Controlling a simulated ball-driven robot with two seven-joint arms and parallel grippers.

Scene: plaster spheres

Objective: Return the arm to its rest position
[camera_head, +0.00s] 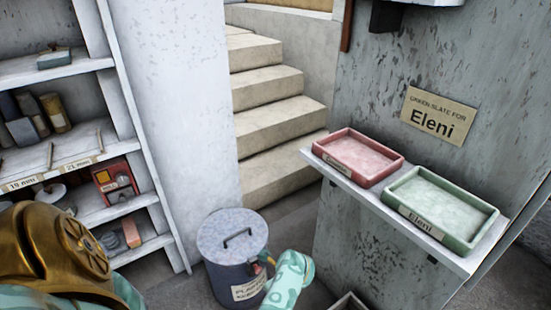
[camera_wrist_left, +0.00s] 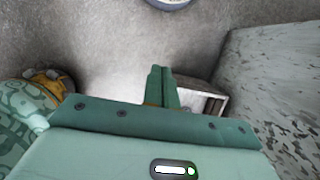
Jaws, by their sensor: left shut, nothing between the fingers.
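My left gripper (camera_wrist_left: 162,72) shows in the left wrist view. Its two green fingers are together with nothing between them, and they point out over the grey floor. In the head view a pale teal patterned part of my arm (camera_head: 288,280) is in front of the lidded bin's right side. The fingers cannot be made out there. My brass and teal shoulder part fills the lower left. My right gripper is in neither view.
A grey lidded bin (camera_head: 232,245) stands near stone steps (camera_head: 270,95). A wall shelf holds a red tray (camera_head: 395,178) and a green tray (camera_head: 480,240) labelled Eleni. Shelving (camera_head: 85,66) stands left. An open box (camera_wrist_left: 222,100) sits on the floor by the wall.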

